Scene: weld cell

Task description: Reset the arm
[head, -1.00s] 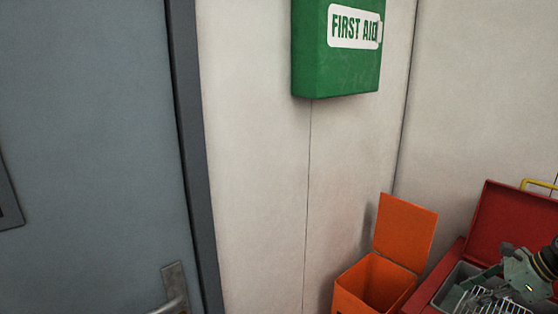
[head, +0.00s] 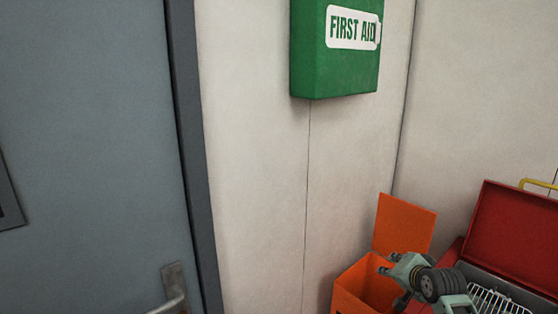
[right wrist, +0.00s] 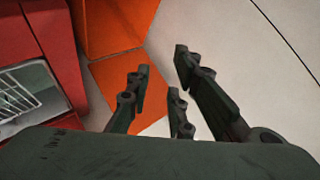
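My right gripper (head: 393,284) is at the lower right of the head view, in front of the open orange bin (head: 350,288) and left of the red toolbox's wire rack. In the right wrist view its dark fingers (right wrist: 160,78) are spread apart with nothing between them. Pale surface and orange show beyond the fingers. My left gripper is out of view.
The open red toolbox (head: 515,235) with a wire rack (head: 497,301) stands at the lower right. A green first aid box (head: 335,60) hangs on the wall. A grey door (head: 90,130) with a handle (head: 172,290) is at left.

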